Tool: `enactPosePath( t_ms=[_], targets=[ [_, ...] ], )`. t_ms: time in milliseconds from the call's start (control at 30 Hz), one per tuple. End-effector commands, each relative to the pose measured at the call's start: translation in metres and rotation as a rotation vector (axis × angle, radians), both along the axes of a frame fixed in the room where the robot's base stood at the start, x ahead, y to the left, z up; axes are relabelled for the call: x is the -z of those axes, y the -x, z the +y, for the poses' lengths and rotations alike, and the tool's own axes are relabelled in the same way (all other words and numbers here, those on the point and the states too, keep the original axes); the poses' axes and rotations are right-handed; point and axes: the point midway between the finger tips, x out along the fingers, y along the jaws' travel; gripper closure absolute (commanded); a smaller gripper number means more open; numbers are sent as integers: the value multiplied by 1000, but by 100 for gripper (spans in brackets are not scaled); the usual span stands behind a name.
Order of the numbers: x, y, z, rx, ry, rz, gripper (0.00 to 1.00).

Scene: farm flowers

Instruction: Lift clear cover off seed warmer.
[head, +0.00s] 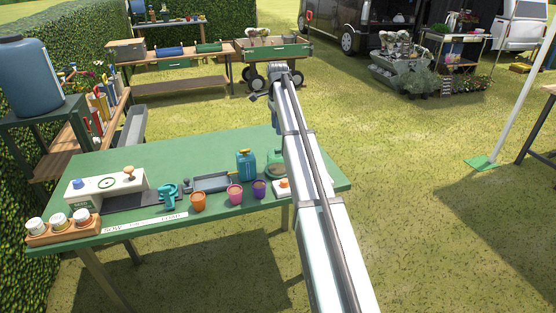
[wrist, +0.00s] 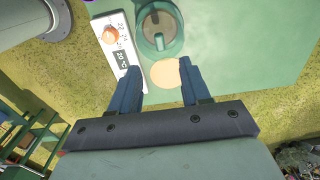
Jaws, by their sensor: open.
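A green table (head: 150,160) carries the objects. At its right part, partly behind my arm, a pale green see-through dome (head: 274,157) stands by a small white unit with an orange knob (head: 283,187). In the wrist view, a round see-through green cover (wrist: 160,30) with a brown disc inside sits to the right of the white panel with an orange knob (wrist: 108,34). I take these to be the seed warmer and its cover. My gripper (wrist: 158,67) is open and empty, its fingers apart in front of the cover. The head view does not clearly show the fingers.
A blue jug (head: 246,165) and several coloured pots (head: 235,194) stand left of the dome. A grey tray (head: 207,182) and a white box (head: 107,185) lie further left. A tan disc (wrist: 167,73) lies near the cover. The table's back middle is clear.

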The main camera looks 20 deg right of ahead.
Motion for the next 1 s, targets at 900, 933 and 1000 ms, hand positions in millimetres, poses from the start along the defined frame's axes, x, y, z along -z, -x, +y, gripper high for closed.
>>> enactPosePath(
  t_ms=[900, 933, 1000],
  targets=[
    [93, 1, -1, -1, 0, 1, 53],
    [93, 1, -1, -1, 0, 1, 53],
    [93, 1, -1, -1, 0, 0, 53]
  ],
)
